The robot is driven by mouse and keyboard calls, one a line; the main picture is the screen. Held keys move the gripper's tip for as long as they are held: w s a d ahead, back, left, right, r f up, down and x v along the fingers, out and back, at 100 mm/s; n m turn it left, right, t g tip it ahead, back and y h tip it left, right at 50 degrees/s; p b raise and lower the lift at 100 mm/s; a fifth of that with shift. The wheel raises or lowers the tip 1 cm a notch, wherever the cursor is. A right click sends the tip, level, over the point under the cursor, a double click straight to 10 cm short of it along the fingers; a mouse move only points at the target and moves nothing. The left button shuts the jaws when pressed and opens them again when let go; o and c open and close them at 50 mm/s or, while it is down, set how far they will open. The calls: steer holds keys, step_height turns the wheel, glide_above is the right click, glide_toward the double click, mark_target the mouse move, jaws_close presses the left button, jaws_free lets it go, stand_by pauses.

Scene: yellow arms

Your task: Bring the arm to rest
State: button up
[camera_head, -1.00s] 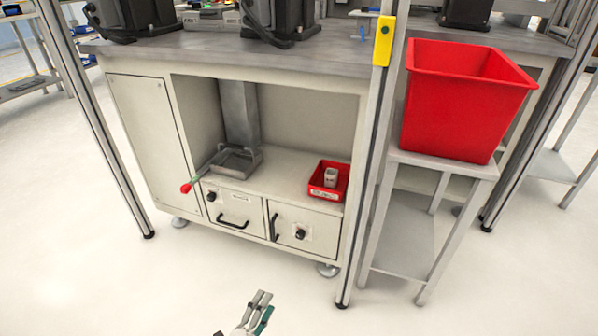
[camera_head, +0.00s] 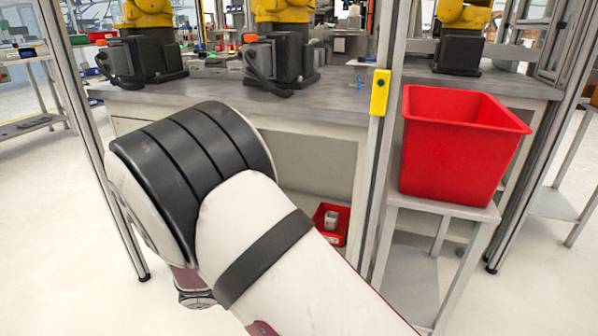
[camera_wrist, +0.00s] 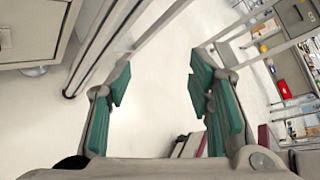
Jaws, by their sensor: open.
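My gripper (camera_wrist: 157,88) shows in the wrist view with its two green-padded fingers spread wide apart. Nothing is between them but pale floor. In the head view my white arm with black bands is raised and covers the left and middle of the workbench cabinet. My gripper is hidden or out of frame in that view.
A workbench (camera_head: 330,108) with yellow robot arms (camera_head: 283,12) stands ahead. A large red bin (camera_head: 455,150) sits on a grey stand (camera_head: 455,208) at right. A small red tray (camera_head: 325,236) holds a whitish item. Metal posts (camera_head: 383,150) frame the bench. Floor is clear at left.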

steer(key=s+d+r+m+g+y, duration=0.3)
steer(key=s+d+r+m, duration=0.2)
steer(key=d+r+m, duration=0.3)
steer(key=s+d+r+m+g+y, duration=0.3)
steer(key=s+d+r+m, duration=0.3)
steer(key=r+m, duration=0.25)
steer(key=s+d+r+m+t+y, duration=0.1)
steer(key=s+r+m+y, duration=0.25)
steer(key=s+m, duration=0.5)
steer(key=s+d+r+m+t+y, duration=0.15)
steer(key=s+m+y, duration=0.35)
steer(key=s, duration=0.6)
step_height(320, 180, up, 40)
steer(key=t+h+p, duration=0.1)
steer(key=t+p, duration=0.2)
steer(key=p, duration=3.6)
steer(key=shift+w+a+r, duration=0.15)
steer(key=shift+r, duration=0.1)
steer(key=shift+t+h, duration=0.25)
